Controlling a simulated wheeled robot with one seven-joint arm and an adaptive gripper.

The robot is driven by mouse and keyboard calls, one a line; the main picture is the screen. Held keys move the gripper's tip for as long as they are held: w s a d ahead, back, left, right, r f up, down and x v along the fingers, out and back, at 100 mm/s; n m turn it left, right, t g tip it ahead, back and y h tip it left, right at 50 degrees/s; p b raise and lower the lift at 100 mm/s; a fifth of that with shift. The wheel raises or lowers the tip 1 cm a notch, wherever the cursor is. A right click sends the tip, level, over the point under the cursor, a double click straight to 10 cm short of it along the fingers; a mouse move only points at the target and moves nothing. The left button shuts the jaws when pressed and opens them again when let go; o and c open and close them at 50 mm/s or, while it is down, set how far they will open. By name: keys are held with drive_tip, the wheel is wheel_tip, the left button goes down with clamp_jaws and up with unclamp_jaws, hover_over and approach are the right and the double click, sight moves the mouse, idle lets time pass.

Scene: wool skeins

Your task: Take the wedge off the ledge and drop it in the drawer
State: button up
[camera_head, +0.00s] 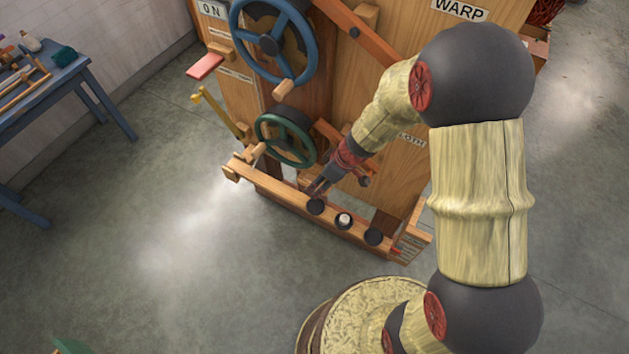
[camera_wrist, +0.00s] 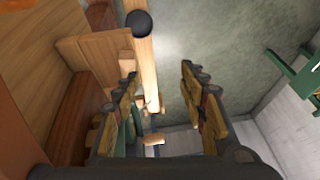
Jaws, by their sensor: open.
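My gripper (camera_head: 317,192) is over the wooden ledge (camera_head: 275,188) at the foot of the machine, close to a dark round knob (camera_head: 315,206). The wrist view shows its two fingers (camera_wrist: 163,88) spread apart with nothing held between them. The ledge also shows there as a pale bar (camera_wrist: 147,75), inside the left finger. A small pale block (camera_wrist: 153,139) lies near the ledge's far end in that view; I cannot tell whether it is the wedge. I cannot make out the drawer for certain in either view.
A green handwheel (camera_head: 285,139) stands just above the ledge, left of my gripper, and a blue one (camera_head: 270,40) above that. Two more round pieces (camera_head: 344,220) (camera_head: 373,236) sit along the ledge. A blue table (camera_head: 62,75) is far left.

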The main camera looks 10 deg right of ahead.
sight(313, 180)
drive_tip(key=shift+m+t+h, duration=0.6)
drive_tip(key=shift+m, duration=0.1)
drive_tip(key=shift+w+d+f+b, duration=0.1)
drive_tip(key=shift+w+f+b, duration=0.3)
drive_tip(key=shift+w+f, duration=0.7)
drive_tip(key=shift+w+d+f+b, duration=0.15)
drive_tip(key=shift+w+f+b, duration=0.2)
drive_tip(key=shift+w+f, duration=0.75)
drive_tip(key=shift+w+d+f+b, duration=0.1)
drive_tip(key=shift+w+f+b, duration=0.45)
drive_tip(key=shift+f, duration=1)
drive_tip(key=shift+w, duration=0.1)
drive_tip(key=shift+c, duration=1.3)
drive_tip(key=c, duration=0.8)
drive_tip(key=shift+o, duration=0.2)
